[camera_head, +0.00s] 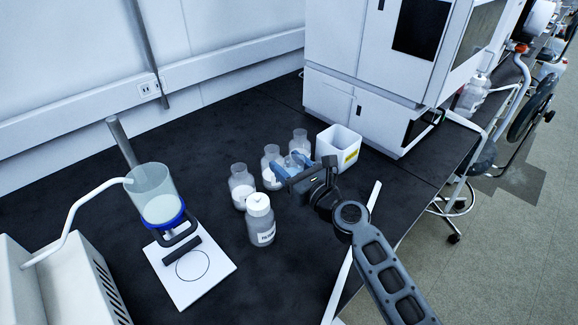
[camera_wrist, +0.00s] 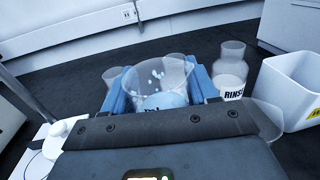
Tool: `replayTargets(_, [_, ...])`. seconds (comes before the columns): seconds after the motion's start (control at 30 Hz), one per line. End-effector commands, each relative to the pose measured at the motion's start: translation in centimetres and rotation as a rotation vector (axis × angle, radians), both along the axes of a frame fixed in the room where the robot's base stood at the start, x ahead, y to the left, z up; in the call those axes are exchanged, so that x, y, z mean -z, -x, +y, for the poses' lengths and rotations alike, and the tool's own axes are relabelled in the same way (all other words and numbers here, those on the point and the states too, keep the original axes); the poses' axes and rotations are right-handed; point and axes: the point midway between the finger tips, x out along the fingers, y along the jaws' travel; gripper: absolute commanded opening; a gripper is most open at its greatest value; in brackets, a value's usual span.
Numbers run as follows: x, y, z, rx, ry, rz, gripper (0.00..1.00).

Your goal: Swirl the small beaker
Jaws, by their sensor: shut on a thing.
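The small beaker (camera_wrist: 160,76) is clear glass with a partly hidden dark label and pale bluish contents. Several whitish specks show on or inside its wall. My gripper (camera_wrist: 165,88) has its blue fingers on both sides of the beaker and is shut on it. In the head view my gripper (camera_head: 292,175) is over the black bench, among the glassware. The beaker (camera_head: 298,159) shows there only in part between the fingers. The gripper body hides its lower part in the wrist view, so I cannot tell whether it touches the bench.
Glass bottles (camera_head: 242,187) stand close left and behind, one marked RINSE (camera_wrist: 231,72). A white-capped bottle (camera_head: 260,222) stands in front-left. A white bin (camera_head: 340,147) is close right. A glass vessel (camera_head: 154,196) on a white stand is far left. A large white instrument (camera_head: 375,60) stands behind.

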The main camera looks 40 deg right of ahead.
Motion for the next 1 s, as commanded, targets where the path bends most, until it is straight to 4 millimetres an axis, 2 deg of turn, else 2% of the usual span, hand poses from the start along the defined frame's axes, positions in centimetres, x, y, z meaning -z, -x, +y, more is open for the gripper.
replayTargets(0.03, [-1.5,0.0,0.0,0.0,0.0,-0.001,0.26])
replayTargets(0.47, [-6.1,0.0,0.0,0.002,0.004,-0.004,0.26])
replayTargets(0.7, [-10.5,0.0,-0.1,0.001,0.004,-0.004,0.26])
replayTargets(0.77, [-10.4,0.0,0.0,0.001,0.001,0.0,0.26])
replayTargets(1.0, [-5.8,0.0,0.0,-0.001,-0.003,0.003,0.26])
